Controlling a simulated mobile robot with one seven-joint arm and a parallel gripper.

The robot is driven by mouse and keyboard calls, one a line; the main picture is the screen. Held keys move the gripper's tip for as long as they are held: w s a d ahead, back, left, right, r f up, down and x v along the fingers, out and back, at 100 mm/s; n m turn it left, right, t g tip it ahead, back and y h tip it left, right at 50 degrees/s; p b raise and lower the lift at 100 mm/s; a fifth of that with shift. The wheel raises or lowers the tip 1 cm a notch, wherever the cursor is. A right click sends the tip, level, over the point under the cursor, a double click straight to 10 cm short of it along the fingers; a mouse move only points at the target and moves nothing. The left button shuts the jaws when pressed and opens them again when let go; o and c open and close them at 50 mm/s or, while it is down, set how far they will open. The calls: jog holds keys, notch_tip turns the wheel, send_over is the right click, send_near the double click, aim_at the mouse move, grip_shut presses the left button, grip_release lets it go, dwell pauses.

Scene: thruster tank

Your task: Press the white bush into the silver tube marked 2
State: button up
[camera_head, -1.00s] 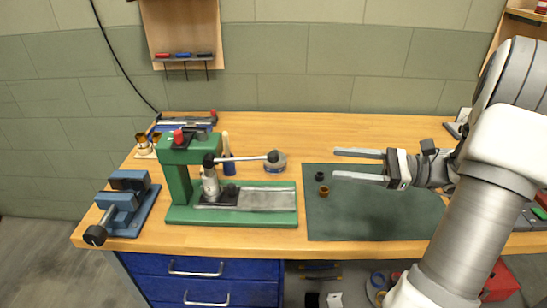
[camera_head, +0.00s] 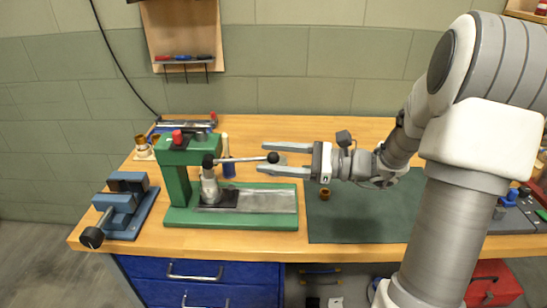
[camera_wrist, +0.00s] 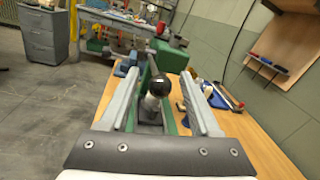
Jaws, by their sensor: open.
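My gripper (camera_head: 262,158) is open and empty, pointing left beside the green press (camera_head: 178,190). In the wrist view, the knob (camera_wrist: 160,86) also shows between the two open fingers, with no visible contact. A silver cylinder (camera_head: 210,187) stands at the press, under the lever pivot; I cannot tell whether it is the tube or part of the press. No number 2 can be read. I cannot pick out the white bush for certain.
A brown ring (camera_head: 325,194) lies on the dark green mat (camera_head: 350,228), under my arm. A blue vise (camera_head: 125,205) stands at the left edge. Brown and white parts (camera_head: 142,147) stand behind it. A blue-based tool (camera_head: 228,165) stands behind the press.

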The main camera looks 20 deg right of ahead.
grip_shut()
dwell(1.4)
